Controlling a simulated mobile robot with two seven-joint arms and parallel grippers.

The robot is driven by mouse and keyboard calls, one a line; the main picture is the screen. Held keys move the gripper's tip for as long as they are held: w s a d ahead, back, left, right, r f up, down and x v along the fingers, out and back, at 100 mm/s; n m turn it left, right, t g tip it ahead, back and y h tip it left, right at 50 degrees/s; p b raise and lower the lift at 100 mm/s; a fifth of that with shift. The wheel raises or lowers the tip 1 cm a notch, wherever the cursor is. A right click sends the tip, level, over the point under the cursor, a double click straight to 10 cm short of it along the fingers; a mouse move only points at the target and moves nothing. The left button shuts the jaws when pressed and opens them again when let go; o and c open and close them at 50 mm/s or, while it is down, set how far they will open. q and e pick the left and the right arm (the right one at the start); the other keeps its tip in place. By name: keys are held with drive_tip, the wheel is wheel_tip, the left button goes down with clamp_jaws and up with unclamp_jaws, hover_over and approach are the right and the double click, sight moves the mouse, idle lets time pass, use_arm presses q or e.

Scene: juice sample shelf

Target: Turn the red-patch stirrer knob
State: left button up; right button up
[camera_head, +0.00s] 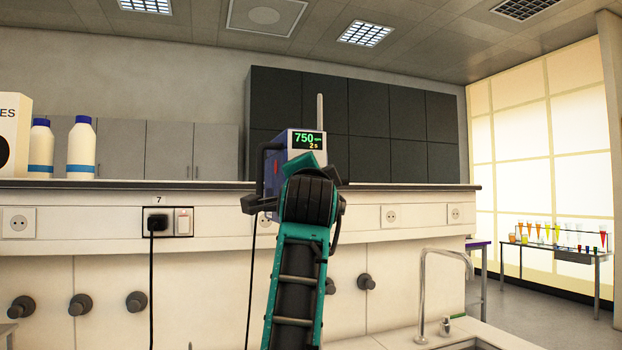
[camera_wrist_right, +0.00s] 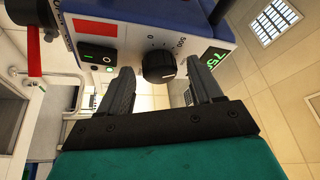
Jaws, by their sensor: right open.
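The stirrer (camera_head: 270,172) is a blue and white box on the bench shelf, its display (camera_head: 307,141) reading 750 and 2 s. My teal right arm hides much of its front. In the right wrist view the stirrer's face carries a red patch (camera_wrist_right: 103,15), a dark round knob (camera_wrist_right: 157,66) with scale marks, and a green-lit switch (camera_wrist_right: 98,56). My right gripper (camera_wrist_right: 160,70) is open, with one finger on each side of the knob. I cannot tell whether the fingers touch it. My left gripper is not in view.
Two white bottles with blue caps (camera_head: 81,147) stand on the shelf (camera_head: 200,184) at the left. A black plug (camera_head: 157,224) sits in a wall socket below. A tap (camera_head: 424,290) rises at the lower right. A side table (camera_head: 560,250) holds colourful glasses.

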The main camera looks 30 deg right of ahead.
drive_tip(key=b+v, duration=0.2)
drive_tip(key=v, duration=1.1)
drive_tip(key=shift+b, duration=0.4)
